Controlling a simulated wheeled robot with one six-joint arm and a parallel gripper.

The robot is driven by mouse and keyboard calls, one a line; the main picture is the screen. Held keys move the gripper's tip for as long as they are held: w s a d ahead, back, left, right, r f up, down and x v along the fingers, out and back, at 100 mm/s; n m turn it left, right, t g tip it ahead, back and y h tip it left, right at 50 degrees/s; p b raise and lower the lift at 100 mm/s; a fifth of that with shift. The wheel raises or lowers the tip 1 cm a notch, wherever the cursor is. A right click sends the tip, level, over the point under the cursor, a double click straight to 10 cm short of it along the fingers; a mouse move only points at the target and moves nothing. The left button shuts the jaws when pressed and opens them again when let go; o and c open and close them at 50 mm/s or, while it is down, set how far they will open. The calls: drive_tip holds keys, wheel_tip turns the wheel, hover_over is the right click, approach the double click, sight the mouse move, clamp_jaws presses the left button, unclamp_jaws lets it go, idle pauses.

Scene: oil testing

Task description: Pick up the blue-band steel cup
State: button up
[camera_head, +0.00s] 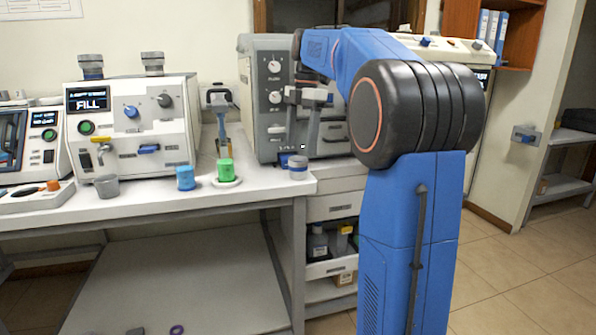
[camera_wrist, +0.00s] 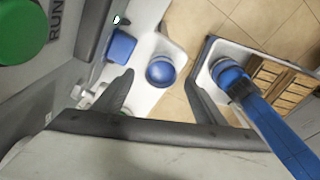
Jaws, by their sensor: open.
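The blue-band steel cup (camera_head: 298,168) stands upright near the right front corner of the white bench. It is grey with a blue band. In the wrist view, a round blue-topped object (camera_wrist: 160,71), apparently this cup seen from above, lies between my fingertips. My gripper (camera_head: 301,147) points down above the cup, in front of the grey machine. Its fingers are apart and empty, and they also show in the wrist view (camera_wrist: 160,80). The fingertips look higher than the cup, with no contact visible.
A grey machine (camera_head: 259,130) stands just behind my gripper. To the left are a green container (camera_head: 225,171) on a white dish (camera_head: 229,184), a blue container (camera_head: 185,178) and a plain grey cup (camera_head: 106,187).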

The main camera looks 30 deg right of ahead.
sight(298, 164)
drive_tip(key=shift+s+a+f, duration=0.1)
drive_tip(key=shift+a+f, duration=0.1)
drive_tip(key=shift+f, duration=1)
drive_tip(key=shift+s+a+f, duration=0.1)
drive_tip(key=shift+a+f, duration=0.1)
drive_tip(key=shift+f, duration=1)
drive_tip(key=shift+s+a+f, duration=0.1)
drive_tip(key=shift+a+f, duration=0.1)
drive_tip(key=shift+f, duration=1)
drive_tip(key=shift+c, duration=0.4)
